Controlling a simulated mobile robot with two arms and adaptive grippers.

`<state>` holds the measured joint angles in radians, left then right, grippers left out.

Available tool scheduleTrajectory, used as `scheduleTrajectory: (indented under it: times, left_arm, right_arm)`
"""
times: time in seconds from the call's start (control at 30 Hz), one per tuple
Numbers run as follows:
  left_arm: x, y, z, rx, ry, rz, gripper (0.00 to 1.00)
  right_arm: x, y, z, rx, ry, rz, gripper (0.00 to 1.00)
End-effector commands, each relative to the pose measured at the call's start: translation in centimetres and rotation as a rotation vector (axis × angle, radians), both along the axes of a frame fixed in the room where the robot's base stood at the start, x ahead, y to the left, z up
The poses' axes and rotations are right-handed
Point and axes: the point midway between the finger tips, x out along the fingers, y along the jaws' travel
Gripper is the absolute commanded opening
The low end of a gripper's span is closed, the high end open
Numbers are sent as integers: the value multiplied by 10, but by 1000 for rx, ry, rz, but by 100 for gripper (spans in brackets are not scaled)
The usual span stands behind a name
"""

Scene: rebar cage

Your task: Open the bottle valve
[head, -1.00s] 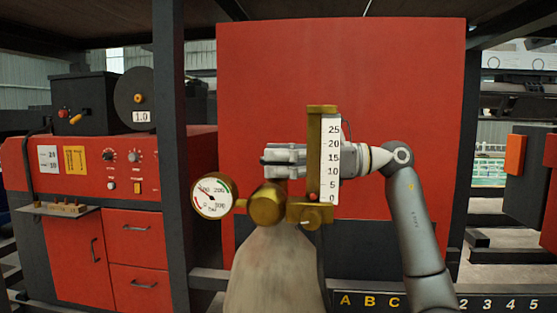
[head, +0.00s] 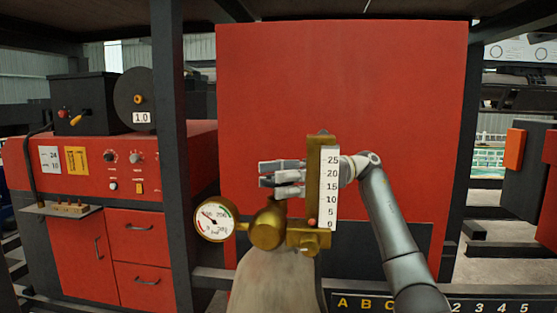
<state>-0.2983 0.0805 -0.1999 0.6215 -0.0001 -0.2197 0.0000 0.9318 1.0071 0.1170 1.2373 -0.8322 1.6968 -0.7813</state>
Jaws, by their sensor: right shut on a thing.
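A pale gas bottle (head: 274,285) stands upright at the bottom centre, only its upper part in view. On it sits a brass regulator (head: 268,230) with a round pressure gauge (head: 215,218) on its left. A brass flow tube with a white scale (head: 329,190) stands on its right; a red ball rests near 0. My right gripper (head: 268,175) comes from the right, behind the flow tube, with its grey fingers just above the regulator. It is shut on the bottle valve, which is mostly hidden by fingers and regulator. My left gripper is out of view.
A large red panel (head: 390,120) stands behind the bottle. A dark post (head: 175,150) and a red machine with knobs and drawers (head: 140,260) are at the left. A lettered and numbered strip (head: 480,304) runs along the bottom right.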

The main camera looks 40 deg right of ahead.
Motion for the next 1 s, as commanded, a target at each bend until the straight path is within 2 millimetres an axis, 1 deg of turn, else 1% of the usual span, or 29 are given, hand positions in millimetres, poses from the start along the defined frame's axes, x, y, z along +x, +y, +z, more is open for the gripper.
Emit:
scheduleTrajectory:
  times: [0.03,0.4,0.7,1.0]
  left_arm:
    - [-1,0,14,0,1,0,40]
    - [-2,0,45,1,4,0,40]
    - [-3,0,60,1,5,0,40]
    - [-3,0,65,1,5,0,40]
  right_arm:
    - [1,0,8,2,3,35,35]
    - [1,0,4,0,3,224,35]
    - [1,0,2,-2,1,314,35]
    - [1,0,0,-2,2,350,35]
